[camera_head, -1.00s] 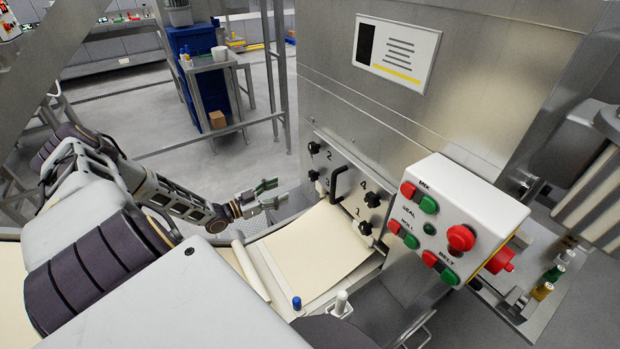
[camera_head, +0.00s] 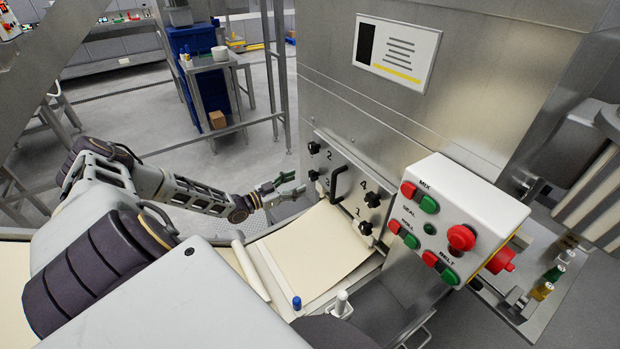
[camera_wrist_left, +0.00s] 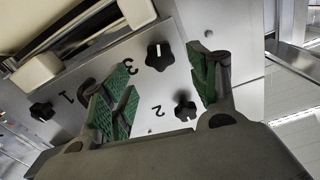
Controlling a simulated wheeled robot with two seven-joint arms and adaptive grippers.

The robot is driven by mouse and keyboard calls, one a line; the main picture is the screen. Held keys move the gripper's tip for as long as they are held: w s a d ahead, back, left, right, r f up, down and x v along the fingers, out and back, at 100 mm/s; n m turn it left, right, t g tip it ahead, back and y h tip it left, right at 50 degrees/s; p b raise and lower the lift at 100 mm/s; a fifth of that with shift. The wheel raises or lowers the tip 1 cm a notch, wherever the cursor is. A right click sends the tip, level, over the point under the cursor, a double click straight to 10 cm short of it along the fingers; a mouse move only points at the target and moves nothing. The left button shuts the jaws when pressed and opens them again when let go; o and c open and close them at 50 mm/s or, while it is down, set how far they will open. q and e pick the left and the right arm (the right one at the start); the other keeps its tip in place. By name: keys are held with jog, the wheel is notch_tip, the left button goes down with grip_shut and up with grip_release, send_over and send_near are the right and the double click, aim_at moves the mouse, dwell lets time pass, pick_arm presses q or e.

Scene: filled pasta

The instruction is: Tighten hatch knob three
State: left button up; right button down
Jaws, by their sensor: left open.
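The hatch plate (camera_head: 343,165) is a steel panel with numbered black star knobs and a dark handle (camera_head: 339,183). Knob three (camera_wrist_left: 160,57) is beside the printed 3 in the left wrist view; in the head view it is the lower knob on the plate's left side (camera_head: 314,174). My left gripper (camera_head: 292,183) is open, its green-padded fingers just left of the plate. In the left wrist view, the gripper (camera_wrist_left: 160,78) has knob three beyond and between its fingers, apart from them. Knob two (camera_wrist_left: 185,111) also shows between them. My right gripper is out of view.
A cream dough sheet (camera_head: 310,250) lies on the belt below the plate. A white control box (camera_head: 450,222) with red and green buttons stands right of the plate. Knob four (camera_head: 372,200) and knob one (camera_head: 365,228) are on the plate's right side.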

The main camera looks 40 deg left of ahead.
aim_at(310, 177)
pick_arm(q)
jog(key=shift+x, duration=3.35)
jog(key=c, duration=1)
